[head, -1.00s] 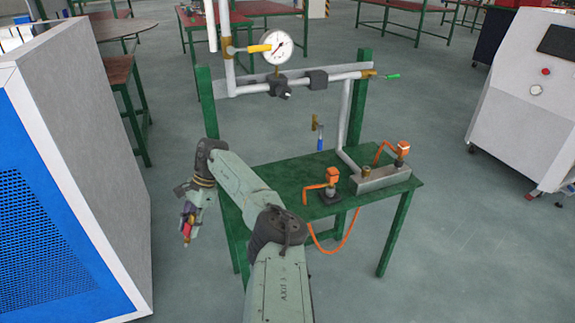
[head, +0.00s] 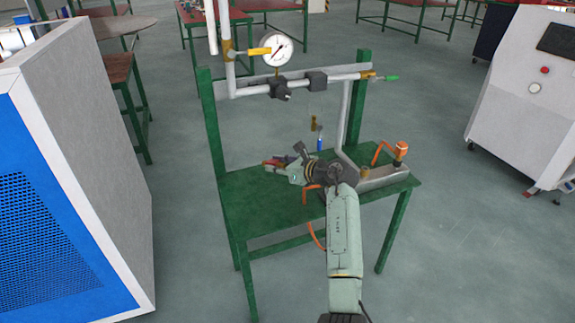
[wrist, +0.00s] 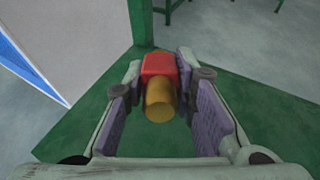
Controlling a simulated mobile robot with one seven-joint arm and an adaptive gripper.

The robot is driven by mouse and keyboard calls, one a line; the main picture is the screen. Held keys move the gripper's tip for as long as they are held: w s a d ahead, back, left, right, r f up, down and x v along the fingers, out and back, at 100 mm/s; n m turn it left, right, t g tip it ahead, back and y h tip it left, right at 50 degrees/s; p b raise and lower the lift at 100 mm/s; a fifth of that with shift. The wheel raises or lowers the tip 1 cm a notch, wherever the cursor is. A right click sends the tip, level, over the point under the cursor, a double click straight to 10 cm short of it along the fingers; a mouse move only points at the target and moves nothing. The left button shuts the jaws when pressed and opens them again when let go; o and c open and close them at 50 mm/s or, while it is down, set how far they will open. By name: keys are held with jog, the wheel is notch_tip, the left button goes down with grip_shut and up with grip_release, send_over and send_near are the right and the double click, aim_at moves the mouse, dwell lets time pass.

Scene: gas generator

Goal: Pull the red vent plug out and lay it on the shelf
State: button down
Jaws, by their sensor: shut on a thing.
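The red vent plug has a red block end and a brass cylinder; in the wrist view the plug (wrist: 160,98) lies between the two fingers of my gripper (wrist: 163,100). My gripper is shut on it, with the green shelf behind and below it. In the head view my gripper (head: 272,163) points left over the middle of the green shelf (head: 250,205), and a bit of red shows at its tip. Whether the plug touches the shelf cannot be told.
An orange-capped fitting (head: 401,149) and a grey manifold block (head: 385,180) stand at the shelf's right. A pressure gauge (head: 276,48) and pipes rise behind. A blue and grey cabinet (head: 110,160) stands left. The shelf's left part is clear.

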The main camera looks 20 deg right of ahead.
jog(key=shift+s+d+f+m+t+h, duration=0.2)
jog(key=shift+s+d+m+t, duration=0.1)
jog(key=shift+d, duration=0.5)
jog(key=shift+s+d+f+m+t+h, duration=0.1)
jog(key=shift+s+d+m+t+h, duration=0.15)
jog(key=shift+d, duration=0.5)
jog(key=shift+f+b, duration=3.15)
jog(key=shift+f, duration=1.3)
jog(key=c, duration=1.2)
grip_release()
jog(key=shift+c, duration=0.2)
jog(key=shift+r, duration=0.1)
jog(key=shift+r+p, duration=1.05)
jog(key=shift+r, duration=0.4)
jog(key=shift+p+v, duration=0.95)
jog(key=shift+v, duration=2)
